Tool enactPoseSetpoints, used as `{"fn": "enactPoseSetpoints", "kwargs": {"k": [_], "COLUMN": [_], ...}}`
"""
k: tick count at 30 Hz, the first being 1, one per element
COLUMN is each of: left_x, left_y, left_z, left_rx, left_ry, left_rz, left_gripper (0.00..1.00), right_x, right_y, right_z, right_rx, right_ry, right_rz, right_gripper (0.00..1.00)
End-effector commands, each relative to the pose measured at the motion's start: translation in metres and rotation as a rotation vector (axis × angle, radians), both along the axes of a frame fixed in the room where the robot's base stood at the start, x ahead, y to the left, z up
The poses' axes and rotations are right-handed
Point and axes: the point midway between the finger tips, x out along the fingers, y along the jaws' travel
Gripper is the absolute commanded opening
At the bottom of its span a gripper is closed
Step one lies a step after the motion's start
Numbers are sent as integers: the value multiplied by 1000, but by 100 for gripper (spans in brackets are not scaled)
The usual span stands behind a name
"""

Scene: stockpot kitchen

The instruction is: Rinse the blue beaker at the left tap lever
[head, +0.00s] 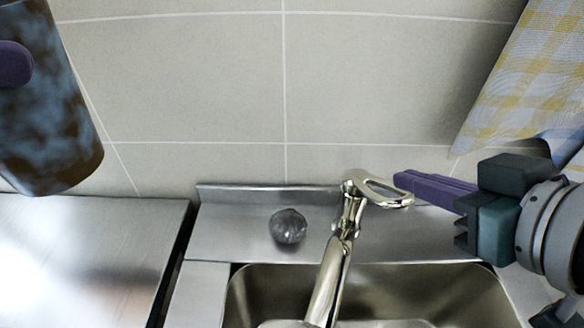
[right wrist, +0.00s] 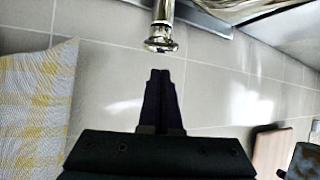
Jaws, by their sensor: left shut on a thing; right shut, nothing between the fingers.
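The blue beaker (head: 50,120), dark and mottled, is at the upper left of the head view, above the left counter and left of the sink; its top is cut off. My left gripper (head: 14,64) is shut on it, with only a purple finger showing. The chrome tap (head: 335,262) stands behind the basin, its looped lever (head: 388,194) pointing right. My right gripper (head: 404,182) is shut and empty, its purple fingertips close to the lever's right end; contact is unclear. In the right wrist view, its fingers (right wrist: 160,80) point at a chrome tap part (right wrist: 161,38).
The steel sink basin (head: 440,290) lies below the tap. A dark round ball (head: 288,227) sits on the ledge left of the tap. A yellow checked cloth (head: 530,70) hangs at the upper right, above my right arm. The left steel counter (head: 80,250) is clear.

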Motion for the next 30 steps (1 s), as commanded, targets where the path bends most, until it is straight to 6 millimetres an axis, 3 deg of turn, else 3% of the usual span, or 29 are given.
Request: {"fn": "enactPoseSetpoints", "kwargs": {"k": [21, 30], "left_x": [0, 0], "left_y": [0, 0], "left_z": [4, 3], "left_rx": [0, 0], "left_ry": [0, 0], "left_rz": [0, 0], "left_gripper": [35, 35], "right_x": [-12, -12], "right_y": [-6, -5], "right_z": [-24, -24], "right_rx": [-2, 0], "right_ry": [1, -2], "right_rz": [0, 1], "right_gripper": [0, 0]}}
